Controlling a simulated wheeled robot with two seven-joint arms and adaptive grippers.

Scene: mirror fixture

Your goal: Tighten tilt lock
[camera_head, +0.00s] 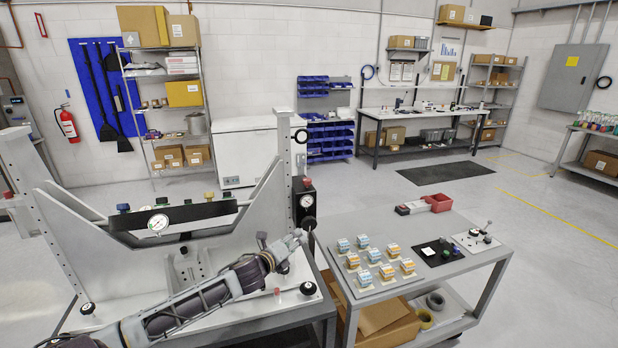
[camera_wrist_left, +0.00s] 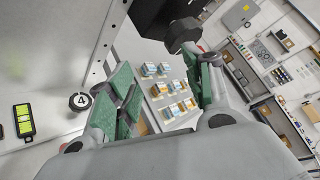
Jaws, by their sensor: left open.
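The grey mirror fixture (camera_head: 60,235) stands at the left in the head view, with upright side plates, a dark crossbar and dial gauges. My left gripper (camera_head: 292,242) is at its right upright. In the left wrist view my left gripper (camera_wrist_left: 166,78) shows two green-padded fingers spread apart with nothing between them. A dark faceted knob (camera_wrist_left: 183,34) is just beyond the right fingertip; contact cannot be told. A round black knob marked 4 (camera_wrist_left: 80,101) sits on the fixture base, left of the fingers. Which knob is the tilt lock is unclear. My right gripper is not in view.
A yellow-green level (camera_wrist_left: 24,121) lies on the base. Open floor is beyond.

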